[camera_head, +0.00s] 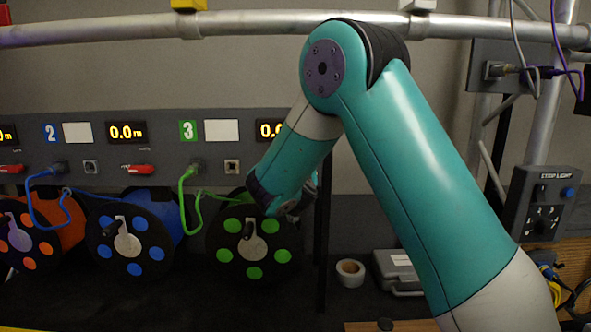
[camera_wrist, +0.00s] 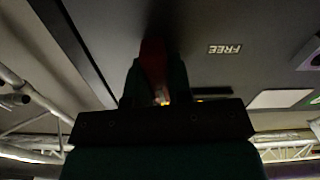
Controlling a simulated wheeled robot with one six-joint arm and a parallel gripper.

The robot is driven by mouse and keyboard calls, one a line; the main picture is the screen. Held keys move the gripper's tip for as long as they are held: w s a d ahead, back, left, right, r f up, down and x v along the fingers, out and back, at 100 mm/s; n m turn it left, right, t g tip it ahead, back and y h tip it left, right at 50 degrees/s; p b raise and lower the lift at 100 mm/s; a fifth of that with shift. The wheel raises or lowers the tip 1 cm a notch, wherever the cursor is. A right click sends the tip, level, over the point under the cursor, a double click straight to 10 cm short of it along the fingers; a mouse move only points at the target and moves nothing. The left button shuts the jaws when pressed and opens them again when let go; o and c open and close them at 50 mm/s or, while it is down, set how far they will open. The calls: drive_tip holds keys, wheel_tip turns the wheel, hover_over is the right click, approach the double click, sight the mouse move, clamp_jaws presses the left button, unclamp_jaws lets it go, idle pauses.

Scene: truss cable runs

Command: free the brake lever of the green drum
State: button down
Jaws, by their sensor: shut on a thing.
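The green drum (camera_head: 248,240), a black reel with green dots, stands below panel number 3 (camera_head: 188,131). Its brake lever is hidden behind my arm in the head view. In the wrist view, which is upside down and dark, a red lever (camera_wrist: 152,60) runs between the fingers of my gripper (camera_wrist: 156,92). My gripper is shut on this lever. A "FREE" label (camera_wrist: 225,49) is on the dark panel beside it, apart from the lever. The gripper's fingertips do not show in the head view.
The blue drum (camera_head: 132,246) and orange drum (camera_head: 30,238) stand to the left, with a red lever (camera_head: 138,170) above the blue one. A green cable (camera_head: 184,205) hangs left of the green drum. A tape roll (camera_head: 350,272) and grey case (camera_head: 398,270) lie to its right.

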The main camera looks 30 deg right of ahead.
drive_tip(key=n+b, duration=0.1)
drive_tip(key=n, duration=0.3)
drive_tip(key=shift+w+a+f+b, duration=0.1)
drive_tip(key=shift+a+f+b, duration=0.05)
drive_tip(key=shift+b, duration=0.2)
drive_tip(key=n, duration=0.4)
drive_tip(key=shift+w+a, duration=0.1)
drive_tip(key=n, duration=0.4)
drive_tip(key=shift+f+n, duration=0.15)
drive_tip(key=shift+n, duration=0.15)
drive_tip(key=shift+a+f+n+p, duration=0.15)
drive_tip(key=shift+n+p, duration=0.3)
drive_tip(key=shift+n, duration=1.35)
drive_tip(key=shift+f, duration=0.1)
drive_tip(key=c, duration=1)
unclamp_jaws()
drive_tip(key=shift+c, duration=0.2)
